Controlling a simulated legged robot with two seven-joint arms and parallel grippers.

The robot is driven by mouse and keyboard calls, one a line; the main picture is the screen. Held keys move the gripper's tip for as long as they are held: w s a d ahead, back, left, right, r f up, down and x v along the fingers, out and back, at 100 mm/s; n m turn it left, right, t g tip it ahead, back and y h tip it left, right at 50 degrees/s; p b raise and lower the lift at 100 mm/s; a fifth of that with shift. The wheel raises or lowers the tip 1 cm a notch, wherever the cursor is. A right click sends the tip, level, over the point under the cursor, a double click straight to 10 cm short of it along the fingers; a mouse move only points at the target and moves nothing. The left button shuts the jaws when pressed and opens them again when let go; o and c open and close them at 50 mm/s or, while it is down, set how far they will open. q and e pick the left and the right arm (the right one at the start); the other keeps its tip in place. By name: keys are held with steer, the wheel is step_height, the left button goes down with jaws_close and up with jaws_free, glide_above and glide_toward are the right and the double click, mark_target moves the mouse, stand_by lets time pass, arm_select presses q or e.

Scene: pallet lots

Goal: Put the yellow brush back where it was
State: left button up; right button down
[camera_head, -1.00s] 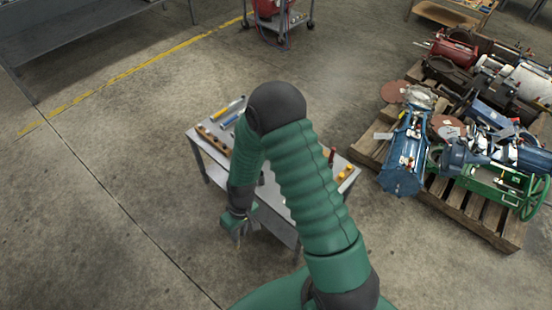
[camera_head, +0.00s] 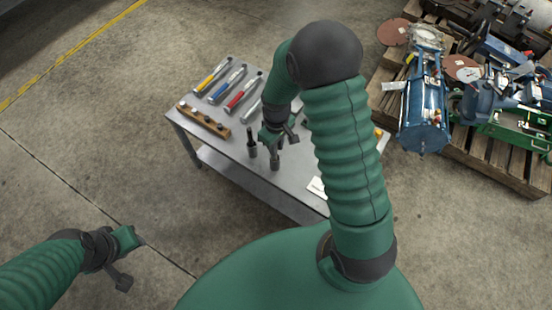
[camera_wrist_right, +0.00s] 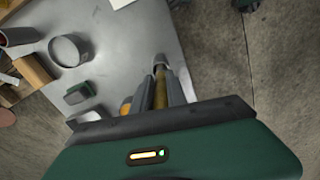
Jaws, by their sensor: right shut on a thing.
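My right gripper (camera_head: 275,158) points down over the grey table (camera_head: 235,158), near its front edge. In the right wrist view its two dark fingers (camera_wrist_right: 161,90) are closed on a thin yellow-brown handle (camera_wrist_right: 161,94) with a grey end, which looks like the yellow brush. Its far end is hidden behind the hand. A dark upright cylinder (camera_head: 252,142) shows just left of that gripper. My left gripper (camera_head: 126,240) is at the lower left, over the floor, away from the table; its fingers are not clear.
Yellow (camera_head: 212,75), blue (camera_head: 228,84) and red (camera_head: 243,91) handled tools lie at the table's back left. A wooden block with holes (camera_head: 204,121) lies in front. A grey ring (camera_wrist_right: 68,50) and small box (camera_wrist_right: 80,92) stand nearby. A loaded pallet (camera_head: 500,160) is right.

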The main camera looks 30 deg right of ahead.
step_height(320, 180, down, 4)
steer(key=shift+w+d+f+b, duration=0.1)
steer(key=shift+f+b, duration=0.15)
steer(key=shift+b, duration=0.3)
steer(key=c, duration=1.3)
jaws_free()
